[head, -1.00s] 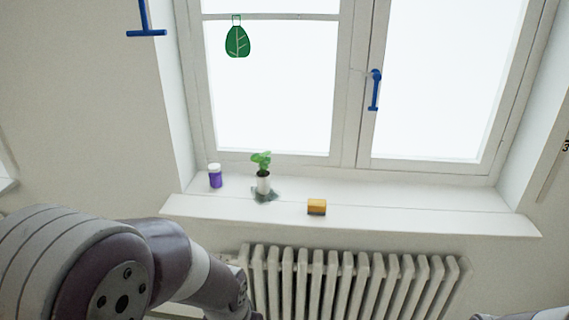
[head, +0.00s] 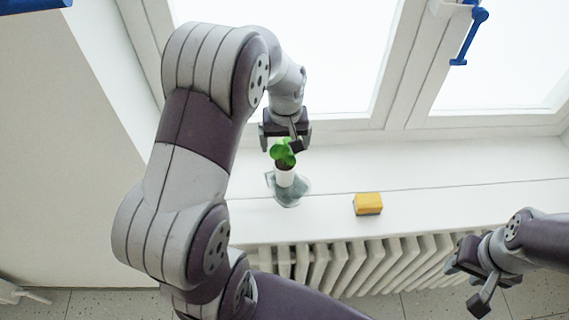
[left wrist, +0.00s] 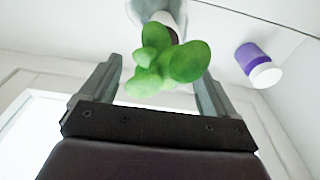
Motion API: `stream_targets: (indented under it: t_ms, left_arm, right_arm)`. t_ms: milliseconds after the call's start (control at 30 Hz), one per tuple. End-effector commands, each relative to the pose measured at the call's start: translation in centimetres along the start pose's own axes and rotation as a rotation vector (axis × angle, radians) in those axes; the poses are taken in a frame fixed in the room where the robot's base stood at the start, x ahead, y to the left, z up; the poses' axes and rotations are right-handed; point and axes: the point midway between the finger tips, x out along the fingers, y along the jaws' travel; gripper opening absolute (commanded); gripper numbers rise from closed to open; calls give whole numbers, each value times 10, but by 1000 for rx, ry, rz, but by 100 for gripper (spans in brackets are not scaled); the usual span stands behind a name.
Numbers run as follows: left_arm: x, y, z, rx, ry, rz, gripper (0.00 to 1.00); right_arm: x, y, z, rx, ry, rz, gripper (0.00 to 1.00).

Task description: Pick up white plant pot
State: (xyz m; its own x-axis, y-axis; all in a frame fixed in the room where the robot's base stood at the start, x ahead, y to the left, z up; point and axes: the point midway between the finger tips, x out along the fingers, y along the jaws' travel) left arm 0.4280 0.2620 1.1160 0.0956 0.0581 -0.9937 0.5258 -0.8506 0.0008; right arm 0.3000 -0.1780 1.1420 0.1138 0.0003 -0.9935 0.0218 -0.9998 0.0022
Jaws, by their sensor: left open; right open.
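My left gripper (head: 287,143) is at the plant's leaves, above and behind the pot. In the left wrist view the leaves (left wrist: 168,62) show between the two open fingers (left wrist: 155,82), and the white pot (left wrist: 168,18) shows beyond them near the top edge. The fingers are not closed on anything. My right gripper (head: 472,282) is open and empty at the lower right, in front of the radiator.
A yellow sponge (head: 368,204) lies on the windowsill (head: 430,185) right of the pot. A purple jar with a white lid (left wrist: 258,64) shows in the left wrist view. The radiator (head: 350,262) is below the sill. The window frame (head: 400,110) rises behind it.

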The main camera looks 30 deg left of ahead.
Motion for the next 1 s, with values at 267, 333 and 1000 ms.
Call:
stream_targets:
  t_ms: [267,333,1000]
  left_arm:
    - [38,-2,-2,3,-3,-1,90]
    - [51,-1,-2,3,0,0,90]
    - [61,-1,-2,3,4,2,1]
  right_arm:
    - [-25,0,-3,0,0,0,43]
    - [-25,0,-3,0,0,0,43]
    - [-24,0,-3,0,0,0,43]
